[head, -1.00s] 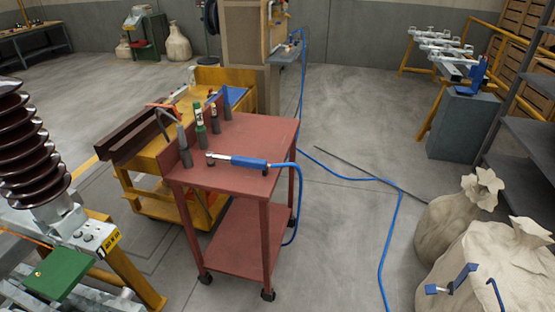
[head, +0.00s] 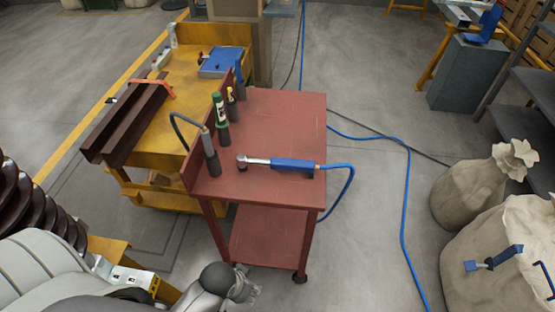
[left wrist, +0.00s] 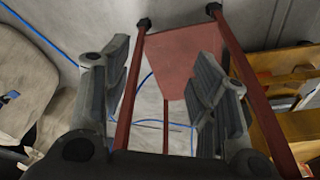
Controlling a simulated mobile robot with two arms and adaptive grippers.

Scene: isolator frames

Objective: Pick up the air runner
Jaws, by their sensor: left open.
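The air runner (head: 292,165), a blue-handled tool with a silver ratchet head, lies on the top of the red cart (head: 285,120). Its head points left and a blue hose runs from its right end over the cart's edge. My left gripper (head: 243,284) is low in front of the cart, apart from the air runner. In the left wrist view its two fingers (left wrist: 162,100) are spread with nothing between them, and the red cart's legs and lower shelf (left wrist: 187,72) show beyond. The air runner does not show in that view. My right gripper is not in view.
Bottles and tools (head: 221,118) stand in holders along the cart's left side. A yellow cart (head: 195,80) stands behind left. Ribbed brown insulators (head: 60,215) are at the left, cloth sacks (head: 500,245) at the right. The blue hose (head: 405,220) crosses the floor.

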